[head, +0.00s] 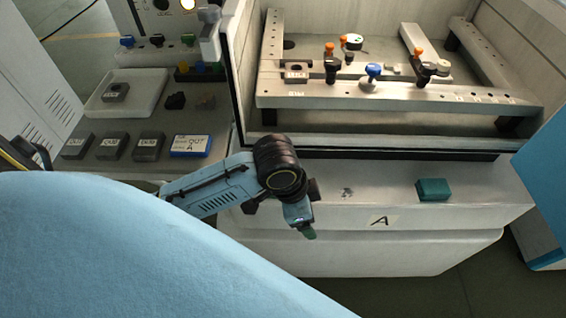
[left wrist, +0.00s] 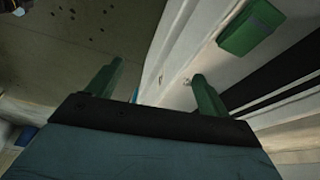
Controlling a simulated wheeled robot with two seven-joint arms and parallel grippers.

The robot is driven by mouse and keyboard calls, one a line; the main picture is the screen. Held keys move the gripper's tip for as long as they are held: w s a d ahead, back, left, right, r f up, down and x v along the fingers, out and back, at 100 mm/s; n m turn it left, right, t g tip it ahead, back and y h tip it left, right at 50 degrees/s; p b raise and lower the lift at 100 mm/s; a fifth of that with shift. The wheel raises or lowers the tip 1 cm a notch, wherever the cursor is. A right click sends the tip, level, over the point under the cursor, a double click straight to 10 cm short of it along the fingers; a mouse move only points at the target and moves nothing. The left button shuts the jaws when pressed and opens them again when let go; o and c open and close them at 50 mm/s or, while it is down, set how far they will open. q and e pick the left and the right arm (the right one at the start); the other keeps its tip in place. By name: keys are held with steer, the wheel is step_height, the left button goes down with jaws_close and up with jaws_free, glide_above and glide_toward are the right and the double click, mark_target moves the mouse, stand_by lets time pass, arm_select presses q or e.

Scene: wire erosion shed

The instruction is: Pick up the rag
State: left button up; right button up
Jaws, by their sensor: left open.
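A teal, block-shaped thing that looks like the folded rag (head: 433,189) lies on the right part of the pale ledge in front of the machine tank. It also shows at the upper right of the left wrist view (left wrist: 250,28). My left gripper (head: 304,224) hangs over the front of the ledge, well to the left of the rag, pointing down. In the left wrist view its two green fingers (left wrist: 156,87) stand apart with nothing between them; the rag is beyond them to the right. My right gripper is in neither view.
The pale ledge (head: 385,182) has a small grey patch (head: 347,192) and free room between gripper and rag. Behind it, the tank holds a clamping frame (head: 400,99). Left, a bench carries a white tray (head: 98,105), grey blocks (head: 113,147) and a blue-edged box (head: 190,146).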

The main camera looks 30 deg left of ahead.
arm_select(q)
steer(key=w+a+r+m+g+y, duration=0.25)
steer(key=w+a, duration=0.55)
steer(key=a, duration=0.4)
steer(key=shift+n, duration=0.25)
step_height(320, 180, down, 12)
steer(key=b, duration=0.3)
steer(key=shift+w+d+f, duration=0.15)
steer(key=shift+c, duration=0.3)
steer(key=c, duration=1)
